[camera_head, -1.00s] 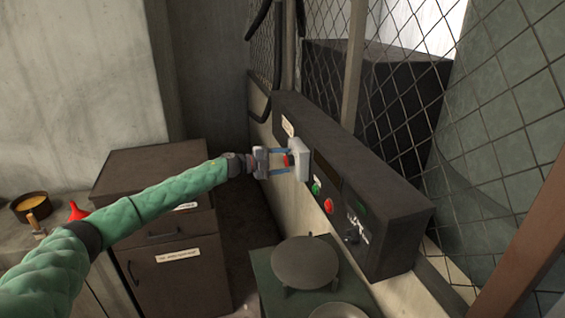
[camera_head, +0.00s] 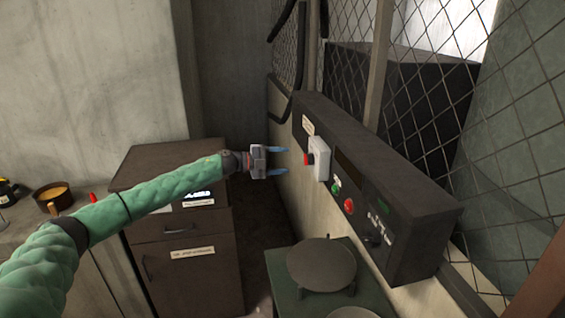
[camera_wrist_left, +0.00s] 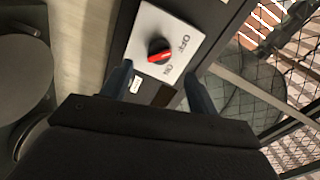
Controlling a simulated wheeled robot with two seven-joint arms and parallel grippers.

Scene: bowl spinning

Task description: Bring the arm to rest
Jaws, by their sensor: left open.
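My left gripper (camera_head: 277,161) is open and empty, its two blue fingers pointing right toward the control box (camera_head: 375,185) on the wall. A gap separates the fingertips from the white switch plate (camera_head: 320,158) with its red knob (camera_head: 308,159). In the left wrist view the gripper fingers (camera_wrist_left: 158,88) stand apart, and the red and black knob (camera_wrist_left: 159,52) shows beyond them on the plate marked OFF and ON. The knob's red bar lies nearer the ON side's level than upright. My right gripper is not in view.
A green and a red button (camera_head: 348,205) sit on the box. A round plate (camera_head: 322,264) stands on a green table below. A brown cabinet (camera_head: 200,262) stands under my left arm. A bowl (camera_head: 52,197) is on the counter at left. Wire mesh (camera_head: 440,120) rises behind the box.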

